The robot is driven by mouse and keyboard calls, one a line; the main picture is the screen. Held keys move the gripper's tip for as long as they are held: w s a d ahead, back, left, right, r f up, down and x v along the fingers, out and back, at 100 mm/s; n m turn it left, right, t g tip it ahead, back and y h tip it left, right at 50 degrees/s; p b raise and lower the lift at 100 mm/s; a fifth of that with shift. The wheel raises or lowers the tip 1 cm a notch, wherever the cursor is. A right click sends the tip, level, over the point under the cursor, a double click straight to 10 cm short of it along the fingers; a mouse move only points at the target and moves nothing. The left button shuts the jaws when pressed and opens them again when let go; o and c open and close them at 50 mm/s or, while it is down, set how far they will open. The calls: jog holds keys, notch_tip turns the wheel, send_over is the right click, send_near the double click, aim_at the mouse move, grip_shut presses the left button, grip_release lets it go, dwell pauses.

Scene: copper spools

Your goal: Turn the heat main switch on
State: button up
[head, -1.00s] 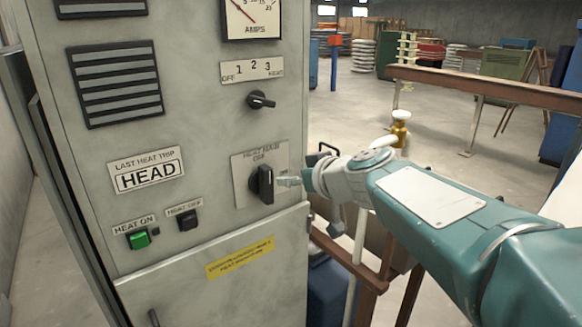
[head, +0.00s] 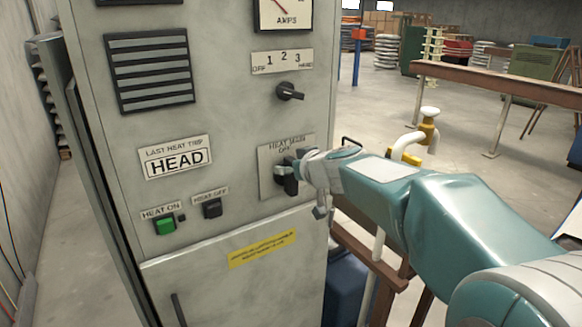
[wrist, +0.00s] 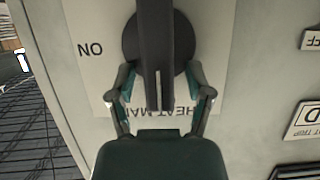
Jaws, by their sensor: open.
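The heat main switch (head: 291,186) is a black rotary knob with a bar handle on a labelled plate of the grey cabinet. Its handle stands upright, in line with the OFF mark above it. In the wrist view the switch (wrist: 153,50) appears upside down, with ON on the plate at the left. My gripper (head: 284,172) is at the knob, partly covering it in the head view. In the wrist view my gripper (wrist: 159,82) is open, one finger on each side of the handle. Gaps show between the fingers and the handle.
A smaller selector knob (head: 291,91) sits above on the cabinet. The green HEAT ON button (head: 165,226) and black HEAT OFF button (head: 212,208) are at lower left.

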jog(key=shift+a, duration=0.1)
jog(key=shift+c, duration=1)
jog(key=c, duration=0.6)
jog(key=shift+s+d, duration=0.15)
jog(key=shift+d, duration=0.2)
grip_shut()
jog(key=shift+w+d+f+m+g+y, duration=0.4)
jog(key=shift+m+y, duration=0.85)
jog(key=shift+m, duration=1)
jog(key=shift+w+d+f+m+g+y, duration=0.2)
jog(key=shift+f+m+y, duration=0.4)
jog(key=shift+m+y, duration=1.15)
jog(key=shift+w+d+f+m+g+y, duration=0.2)
jog(key=shift+d+f+m+y, duration=0.45)
jog(key=shift+m, duration=2.05)
jog(key=shift+a+r, duration=0.15)
jog(key=shift+a, duration=0.15)
